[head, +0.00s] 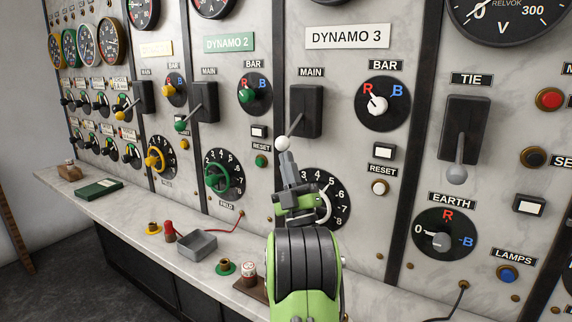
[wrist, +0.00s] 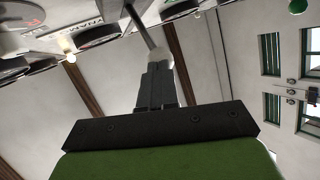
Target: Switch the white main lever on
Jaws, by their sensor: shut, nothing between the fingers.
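The white main lever (head: 283,142) sits on the DYNAMO 3 panel, under the MAIN label. Its rod slopes down and outward from a black switch box (head: 306,110) and ends in a white knob. My gripper (head: 285,154) is shut and empty, pointing up, with its fingertips right under the white knob. I cannot tell whether they touch it.
Left are main levers with a green knob (head: 181,126) and a yellow knob (head: 120,115). Right is the grey TIE lever (head: 457,172). The DYNAMO 3 dial (head: 340,196) is close behind my wrist. A ledge (head: 120,209) below holds a grey tray (head: 197,245) and loose parts.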

